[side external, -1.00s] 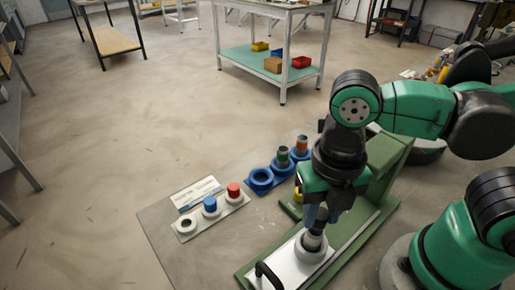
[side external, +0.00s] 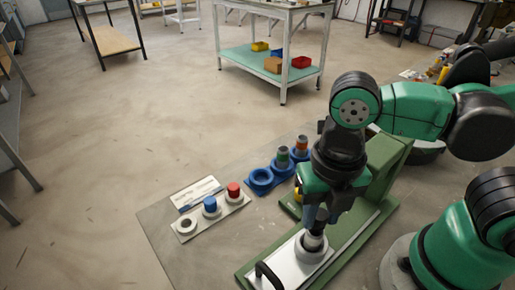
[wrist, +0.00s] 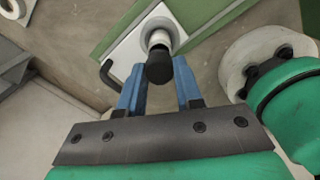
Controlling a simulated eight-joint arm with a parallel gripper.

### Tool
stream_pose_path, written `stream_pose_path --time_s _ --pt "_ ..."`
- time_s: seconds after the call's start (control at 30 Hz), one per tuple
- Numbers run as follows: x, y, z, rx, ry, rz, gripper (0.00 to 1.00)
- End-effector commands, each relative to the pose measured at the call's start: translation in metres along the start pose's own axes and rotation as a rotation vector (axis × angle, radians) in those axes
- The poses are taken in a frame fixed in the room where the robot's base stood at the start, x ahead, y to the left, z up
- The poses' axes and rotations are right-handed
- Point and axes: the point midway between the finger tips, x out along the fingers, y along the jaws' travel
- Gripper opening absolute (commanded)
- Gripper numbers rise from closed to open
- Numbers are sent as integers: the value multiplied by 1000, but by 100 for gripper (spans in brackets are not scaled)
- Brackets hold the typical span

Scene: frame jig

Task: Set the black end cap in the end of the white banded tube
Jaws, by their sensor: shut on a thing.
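The white tube (side external: 313,242) stands upright in a round pale collar (side external: 307,256) on a white plate, and shows in the wrist view (wrist: 158,36). Its bands are not clear from here. The black end cap (wrist: 159,69) is between the blue fingers of my gripper (wrist: 159,72), which is shut on it. My gripper (side external: 316,217) points down over the tube.
A pale strip (side external: 222,217) left of the fixture has a blue cap (side external: 210,203), a red cap (side external: 234,189) and an empty ring (side external: 186,225). A blue rack (side external: 261,181) holds two banded tubes behind. A black handle (side external: 268,272) rises at the white plate's front.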

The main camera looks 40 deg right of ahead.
Motion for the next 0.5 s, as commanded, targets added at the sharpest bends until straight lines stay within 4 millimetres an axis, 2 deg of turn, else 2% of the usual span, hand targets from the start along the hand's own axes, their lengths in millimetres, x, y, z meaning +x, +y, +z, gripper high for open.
stream_pose_path --time_s 0.5 --pt "13 0 0 0 0 0 0"
